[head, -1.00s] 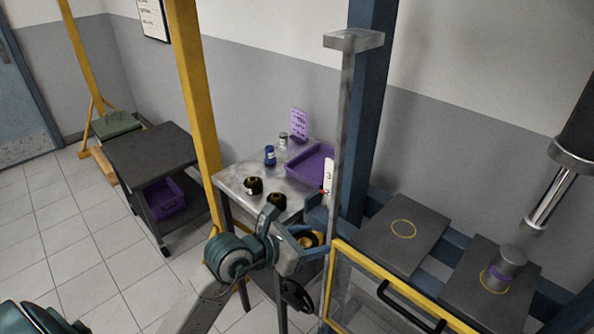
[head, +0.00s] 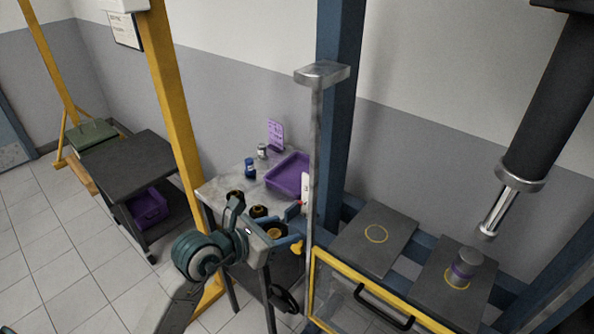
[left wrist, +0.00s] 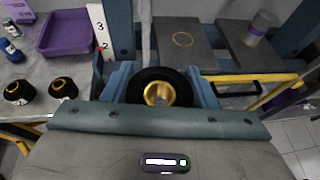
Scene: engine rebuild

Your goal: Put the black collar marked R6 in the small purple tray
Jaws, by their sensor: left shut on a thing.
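My left gripper (head: 272,246) is shut on a black collar (head: 276,233) with a gold-coloured core, near the front right corner of the metal side table. In the left wrist view the held collar (left wrist: 160,88) sits between the two blue fingers; I cannot see a marking on it. Two more black collars with gold tops stand on the table, one farther left (head: 235,195) and one nearer (head: 258,211); their labels are not readable. The purple tray (head: 288,176) lies at the table's back right, beyond the gripper. It also shows in the left wrist view (left wrist: 65,35). My right gripper is not in view.
A blue bottle (head: 250,170), a pale jar (head: 262,152) and a purple sign (head: 275,135) stand left of the tray. A grey post (head: 316,150) rises right of it. A dark cart (head: 135,165) holds a purple bin (head: 149,207) on its lower shelf.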

